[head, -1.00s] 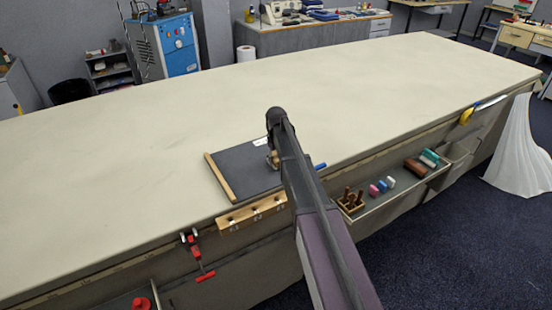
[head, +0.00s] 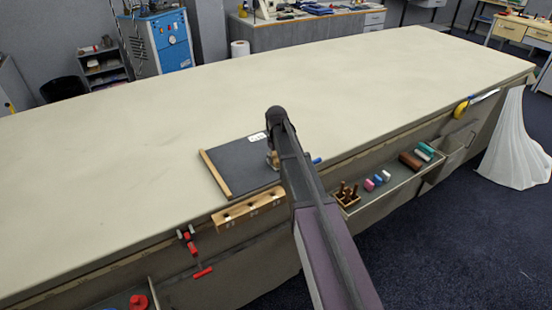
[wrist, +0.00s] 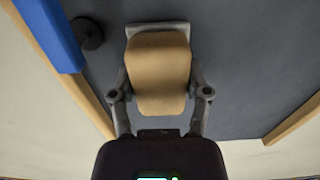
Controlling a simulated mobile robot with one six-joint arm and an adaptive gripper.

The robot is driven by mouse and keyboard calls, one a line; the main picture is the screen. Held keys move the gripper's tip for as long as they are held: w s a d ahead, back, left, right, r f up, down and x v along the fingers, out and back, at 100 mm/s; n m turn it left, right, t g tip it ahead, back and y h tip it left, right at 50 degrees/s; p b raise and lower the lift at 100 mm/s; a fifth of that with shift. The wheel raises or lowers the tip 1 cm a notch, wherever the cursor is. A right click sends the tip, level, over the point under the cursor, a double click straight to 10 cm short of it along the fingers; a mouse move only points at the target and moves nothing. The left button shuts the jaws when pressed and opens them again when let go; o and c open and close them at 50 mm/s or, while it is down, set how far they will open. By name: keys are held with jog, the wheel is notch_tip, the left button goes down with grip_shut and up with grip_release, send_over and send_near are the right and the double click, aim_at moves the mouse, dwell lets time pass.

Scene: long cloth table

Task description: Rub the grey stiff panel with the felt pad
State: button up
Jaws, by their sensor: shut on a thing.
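The grey stiff panel (head: 243,162) lies flat on the table near its front edge, with a wooden strip (head: 213,174) along its left edge. In the wrist view the panel (wrist: 255,60) fills most of the background. My gripper (head: 273,160) is over the panel's right part, partly hidden by my arm. It is shut on a tan block (wrist: 158,75), which looks like the felt pad. The block's underside is hidden, so I cannot tell whether it touches the panel. A blue bar with a dark round foot (wrist: 88,33) is close by in the wrist view.
A wooden block with holes (head: 248,210) and a red clamp (head: 194,250) are at the table's front edge. An open drawer tray (head: 385,195) at right holds several coloured blocks and a wooden peg holder (head: 346,195). The cloth table top (head: 330,90) beyond the panel is clear.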

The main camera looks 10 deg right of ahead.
jog(key=shift+r, duration=0.2)
notch_tip(320, 180, up, 6)
jog(key=p, duration=0.6)
jog(key=shift+f, duration=0.15)
jog(key=shift+r+p, duration=1.55)
